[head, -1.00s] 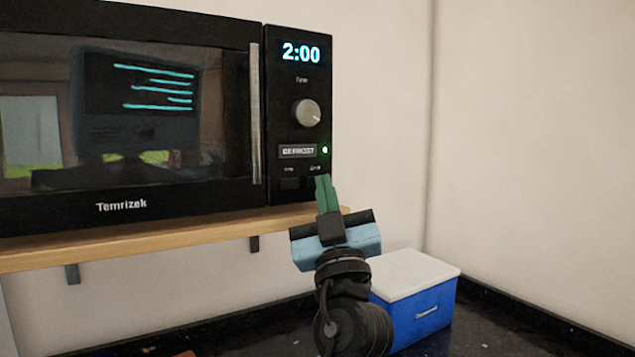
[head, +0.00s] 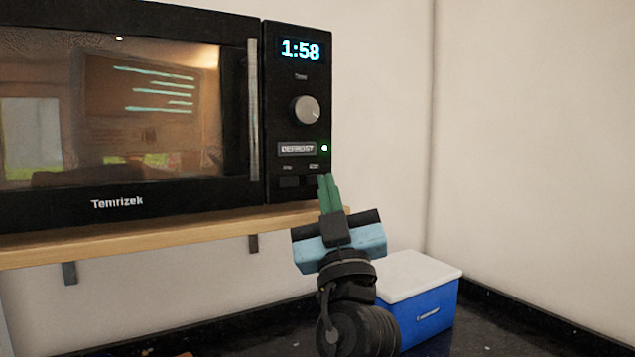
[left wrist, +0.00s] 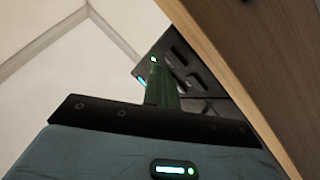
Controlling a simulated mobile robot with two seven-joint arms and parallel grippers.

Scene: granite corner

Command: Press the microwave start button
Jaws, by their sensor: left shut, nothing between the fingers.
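The black microwave (head: 110,201) stands on a wooden shelf with its door shut. Its display (head: 301,50) reads 1:58, and the window glows with warm light inside. The control panel has a round knob (head: 306,110), a DEFROST button (head: 297,149) with a lit green light, and two small dark buttons (head: 289,182) at the bottom. My left gripper (head: 326,178) is shut and empty, its green fingertips just at the panel's lower right corner, partly over the right small button. In the left wrist view the fingers (left wrist: 163,85) point up at the panel (left wrist: 190,75). Whether they touch it is unclear. My right gripper is not seen.
The wooden shelf (head: 170,233) runs under the microwave, and its underside (left wrist: 240,60) is close to my gripper in the left wrist view. A blue box with a white lid (head: 425,312) stands on the dark counter behind my arm. The right wall area is clear.

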